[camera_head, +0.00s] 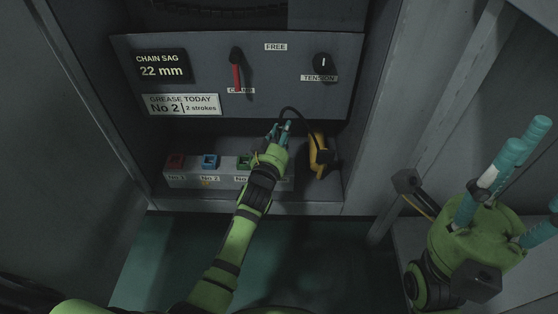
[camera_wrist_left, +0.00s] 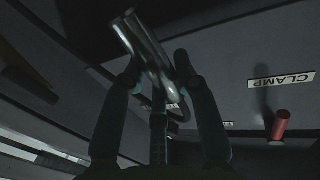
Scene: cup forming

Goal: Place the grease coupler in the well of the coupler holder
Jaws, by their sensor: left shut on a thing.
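My left gripper (camera_head: 281,129) is shut on the grease coupler and holds it up in front of the recess, above the row of fittings. In the left wrist view the coupler (camera_wrist_left: 147,52) is a bright metal cylinder, tilted between the teal fingers. It is hardly visible in the head view. A dark hose arcs from the gripper to a yellow body (camera_head: 318,154) at the right of the recess. I cannot tell whether this body includes the coupler holder; its well is not clearly visible. My right gripper (camera_head: 518,168) is at the right, fingers spread, empty.
A grey block (camera_head: 183,181) carries red, blue and green fittings, labelled; my left arm hides part of it. Above are a red-handled clamp lever (camera_head: 236,72), a tension knob (camera_head: 322,65) and a "No 2, 2 strokes" sign (camera_head: 182,104). Cabinet walls bound the recess.

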